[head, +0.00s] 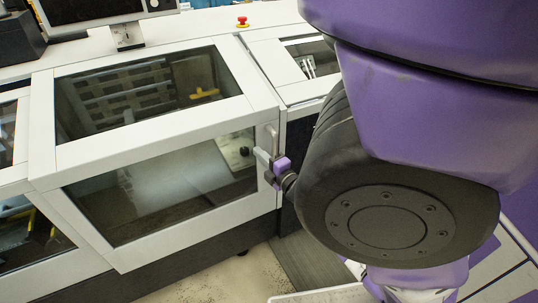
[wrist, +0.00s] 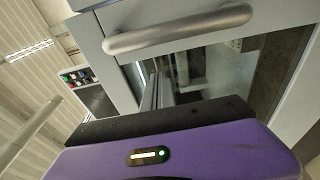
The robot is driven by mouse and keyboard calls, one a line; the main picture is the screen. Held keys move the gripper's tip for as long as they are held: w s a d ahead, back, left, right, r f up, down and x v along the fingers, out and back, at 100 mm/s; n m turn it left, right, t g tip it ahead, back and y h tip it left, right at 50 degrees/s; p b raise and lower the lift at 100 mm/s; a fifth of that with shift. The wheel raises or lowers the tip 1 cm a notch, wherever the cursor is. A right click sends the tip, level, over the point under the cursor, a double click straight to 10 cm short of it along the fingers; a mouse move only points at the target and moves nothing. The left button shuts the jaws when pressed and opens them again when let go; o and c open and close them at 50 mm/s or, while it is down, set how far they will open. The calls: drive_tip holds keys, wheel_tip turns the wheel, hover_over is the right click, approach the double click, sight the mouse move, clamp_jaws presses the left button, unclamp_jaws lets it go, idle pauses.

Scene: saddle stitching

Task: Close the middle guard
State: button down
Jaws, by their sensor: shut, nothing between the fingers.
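The middle guard (head: 45,130) is a white-framed cover with a glass top and a glass front, in the centre-left of the head view. Its lower front edge stands out from the dark base; I cannot tell exactly how far open it is. Its grey bar handle (head: 273,138) is on the right side of the front, and the handle also crosses the top of the wrist view (wrist: 180,30). My gripper (head: 263,160) is shut and empty, close beside the handle at the guard's right edge. I cannot tell whether it touches the guard.
Neighbouring guards stand at left (head: 8,130) and right (head: 308,57). A red emergency button (head: 242,22) and a monitor (head: 90,12) are on top of the machine. A control panel with coloured buttons (wrist: 75,78) shows in the wrist view. Bare floor (head: 235,278) lies in front.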

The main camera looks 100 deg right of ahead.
drive_tip(key=b+v, duration=0.2)
drive_tip(key=v, duration=0.7)
drive_tip(key=shift+s+a, duration=0.25)
drive_tip(key=shift+a, duration=0.1)
drive_tip(key=w+a+r+m+t+y, duration=0.2)
drive_tip(key=w+a+m+t+y, duration=0.15)
drive_tip(key=w+a, duration=0.55)
drive_tip(key=w+a+r+m+t+y, duration=0.2)
drive_tip(key=w+a+m+t+y, duration=0.15)
drive_tip(key=w+a, duration=0.5)
drive_tip(key=s+a+r+n+y, duration=0.1)
drive_tip(key=a+y, duration=0.7)
drive_tip(key=a, duration=1.3)
drive_tip(key=shift+s+a+r+g+y, duration=0.2)
drive_tip(key=shift+s+a+g+y, duration=0.15)
drive_tip(key=shift+s, duration=0.3)
